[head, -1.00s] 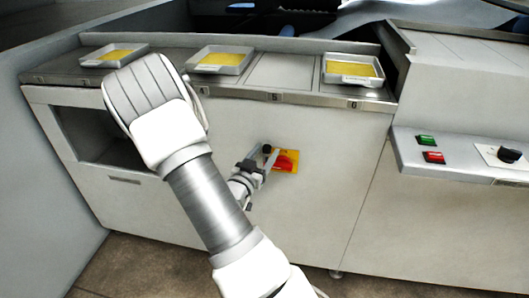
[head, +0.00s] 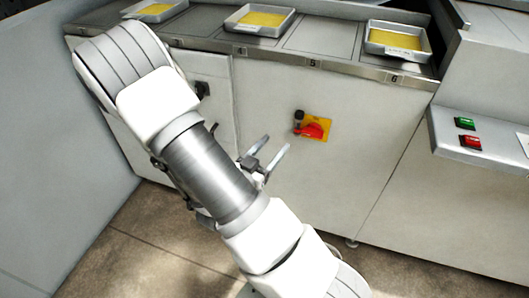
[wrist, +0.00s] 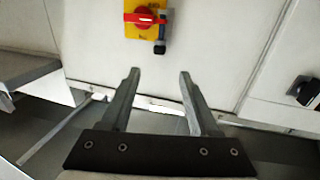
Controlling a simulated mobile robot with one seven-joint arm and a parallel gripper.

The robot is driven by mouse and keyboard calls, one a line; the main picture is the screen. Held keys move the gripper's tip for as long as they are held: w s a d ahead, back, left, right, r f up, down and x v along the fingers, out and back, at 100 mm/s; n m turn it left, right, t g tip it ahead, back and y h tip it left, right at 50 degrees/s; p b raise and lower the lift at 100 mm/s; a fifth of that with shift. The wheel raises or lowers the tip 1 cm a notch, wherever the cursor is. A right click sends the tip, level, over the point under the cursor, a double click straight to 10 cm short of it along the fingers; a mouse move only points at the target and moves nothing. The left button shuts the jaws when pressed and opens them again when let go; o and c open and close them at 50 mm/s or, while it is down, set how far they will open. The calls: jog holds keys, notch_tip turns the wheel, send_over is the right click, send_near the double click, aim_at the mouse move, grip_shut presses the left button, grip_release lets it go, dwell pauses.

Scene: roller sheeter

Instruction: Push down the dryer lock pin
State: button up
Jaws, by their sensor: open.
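The lock pin (head: 298,117) is a small black-topped pin beside a red rotary handle (head: 314,132) on a yellow plate (head: 325,121), on the pale cabinet front. In the wrist view the pin (wrist: 159,46) hangs below the red handle (wrist: 143,17), at the edge of the yellow plate (wrist: 152,5). My gripper (head: 277,145) is open and empty, below and left of the pin in the head view. In the wrist view my gripper (wrist: 159,74) has its two fingers apart, with the pin in line with the gap, beyond the tips. I see no contact.
Trays of yellow material (head: 398,37) stand on the numbered ledge above. A side panel with green (head: 465,123) and red (head: 470,143) buttons juts out at right. A black knob (head: 203,90) sits on the cabinet left of the switch. The front around the switch is clear.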

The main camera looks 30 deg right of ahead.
jog(key=v, duration=0.4)
jog(key=shift+w, duration=0.1)
dwell(0.4)
